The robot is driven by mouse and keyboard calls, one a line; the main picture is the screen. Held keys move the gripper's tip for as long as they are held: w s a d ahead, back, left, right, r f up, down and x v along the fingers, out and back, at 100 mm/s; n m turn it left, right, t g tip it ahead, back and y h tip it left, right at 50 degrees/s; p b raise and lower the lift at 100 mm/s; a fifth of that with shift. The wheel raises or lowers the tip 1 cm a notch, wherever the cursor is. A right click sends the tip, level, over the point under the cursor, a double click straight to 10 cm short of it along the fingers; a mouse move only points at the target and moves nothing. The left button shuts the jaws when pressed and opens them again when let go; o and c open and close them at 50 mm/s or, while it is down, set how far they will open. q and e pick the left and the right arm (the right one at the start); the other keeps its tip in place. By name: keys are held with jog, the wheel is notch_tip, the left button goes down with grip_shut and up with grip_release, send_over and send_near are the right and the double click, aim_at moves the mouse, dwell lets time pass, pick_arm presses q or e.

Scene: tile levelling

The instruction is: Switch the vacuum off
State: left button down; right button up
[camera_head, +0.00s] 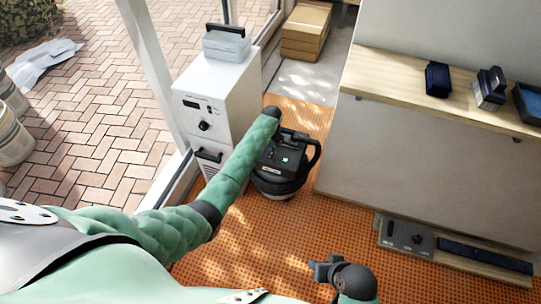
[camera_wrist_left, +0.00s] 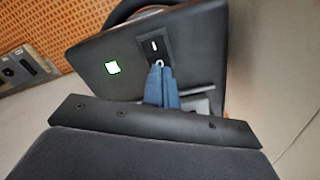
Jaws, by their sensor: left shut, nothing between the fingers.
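The vacuum (camera_head: 280,185) is a black, rounded machine standing on the orange floor matting, with a green light on its top panel. In the left wrist view its dark panel (camera_wrist_left: 90,50) shows the lit green square (camera_wrist_left: 113,67) and a black rocker switch (camera_wrist_left: 153,47) with a white line and a ring mark. My left gripper (camera_wrist_left: 160,68) is shut and empty, its blue fingertips at the ring-marked end of the switch; I cannot tell whether they touch. In the head view its fingers are hidden by my arm. My right gripper (camera_head: 318,268) is low in the head view, away from the vacuum.
A white cabinet (camera_head: 240,95) with a knob and handle stands left of the vacuum. Cardboard boxes (camera_head: 305,30) are behind. A wooden-topped bench (camera_head: 400,75) with dark blocks stands at right, with a low board (camera_head: 450,255) below. Matting in front is clear.

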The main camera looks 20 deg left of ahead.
pick_arm(q)
jog(key=shift+f+b, duration=0.3)
jog(key=shift+f, duration=0.55)
pick_arm(e)
jog(key=shift+f, duration=0.35)
dwell(0.5)
pick_arm(q)
jog(key=shift+r+p, duration=1.2)
jog(key=shift+p, duration=0.15)
jog(key=shift+r+p, duration=1.35)
jog(key=shift+p, duration=0.1)
jog(key=shift+r+p, duration=0.95)
jog(key=shift+p, duration=0.05)
pick_arm(e)
jog(key=s+d+r+g+h, duration=0.2)
jog(key=s+d+r, duration=0.1)
jog(key=d+r, duration=0.6)
jog(key=shift+s+r+m+h, duration=0.3)
jog(key=shift+r+m, duration=0.1)
jog(key=shift+r, duration=1.05)
pick_arm(q)
jog(key=shift+n, duration=0.3)
